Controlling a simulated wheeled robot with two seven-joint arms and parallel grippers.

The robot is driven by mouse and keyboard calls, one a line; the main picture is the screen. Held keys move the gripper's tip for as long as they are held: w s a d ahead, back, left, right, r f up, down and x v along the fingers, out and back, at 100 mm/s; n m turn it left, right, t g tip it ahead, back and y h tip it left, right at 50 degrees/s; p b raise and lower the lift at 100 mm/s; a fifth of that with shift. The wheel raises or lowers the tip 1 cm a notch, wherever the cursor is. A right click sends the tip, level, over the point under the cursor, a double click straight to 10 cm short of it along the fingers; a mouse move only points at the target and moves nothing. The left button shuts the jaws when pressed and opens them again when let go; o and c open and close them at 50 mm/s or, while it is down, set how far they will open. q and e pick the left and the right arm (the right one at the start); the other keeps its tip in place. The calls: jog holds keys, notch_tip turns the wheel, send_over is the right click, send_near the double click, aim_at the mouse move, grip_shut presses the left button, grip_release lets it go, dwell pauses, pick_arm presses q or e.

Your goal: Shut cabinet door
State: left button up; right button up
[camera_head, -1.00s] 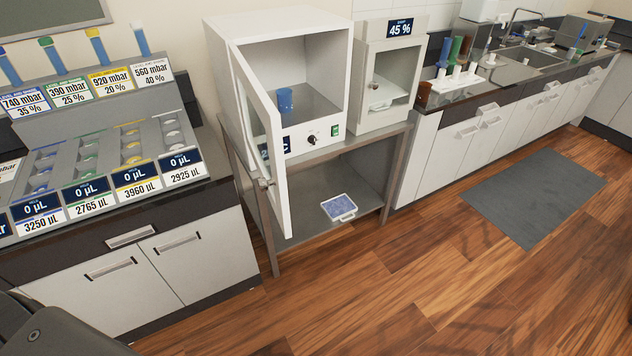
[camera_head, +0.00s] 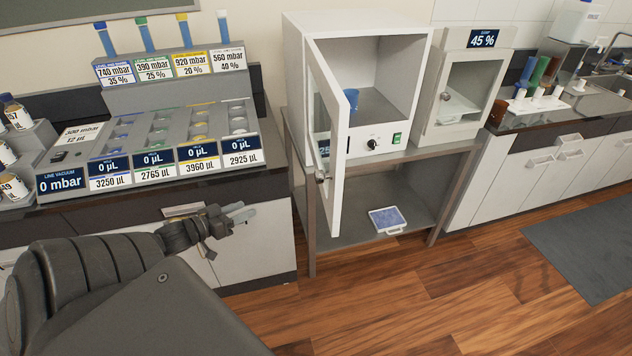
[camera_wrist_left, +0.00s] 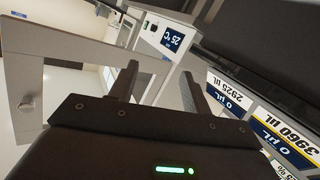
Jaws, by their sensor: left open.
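The white cabinet (camera_head: 345,30) stands on a metal table with its glass door (camera_head: 336,185) swung open toward me. A small knob (camera_head: 321,177) sits on the door's free edge. A blue cup (camera_head: 350,106) is inside, partly behind the door frame. My left gripper (camera_head: 243,214) is open and empty, to the left of the door and apart from it, in front of the counter drawers. In the left wrist view the two fingers (camera_wrist_left: 157,90) are spread, with the door (camera_wrist_left: 25,80) at the left and the cabinet's 25 °C display (camera_wrist_left: 172,39) beyond. My right gripper is not seen.
A second, smaller cabinet (camera_head: 470,85) showing 45 % stands right of the first. The counter at left holds a dispenser rack (camera_head: 180,115). A blue-white tray (camera_head: 387,220) lies on the lower shelf (camera_head: 360,240). The wooden floor (camera_head: 430,310) in front is clear.

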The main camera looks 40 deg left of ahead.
pick_arm(q)
jog(key=d+r+m+h, duration=0.45)
jog(key=d+r, duration=0.25)
jog(key=r, duration=0.6)
jog(key=m+g+h+b, duration=0.1)
jog(key=m+g+h, duration=0.1)
jog(key=h, duration=0.3)
send_near(315, 177)
jog(key=x, duration=0.4)
jog(key=p+x, duration=0.1)
jog(key=x, duration=0.3)
jog(key=shift+w+a+f, duration=0.1)
jog(key=shift+w+a, duration=0.15)
jog(key=shift+p+x, duration=0.3)
jog(key=shift+x, duration=0.8)
jog(key=shift+f, duration=0.1)
grip_shut()
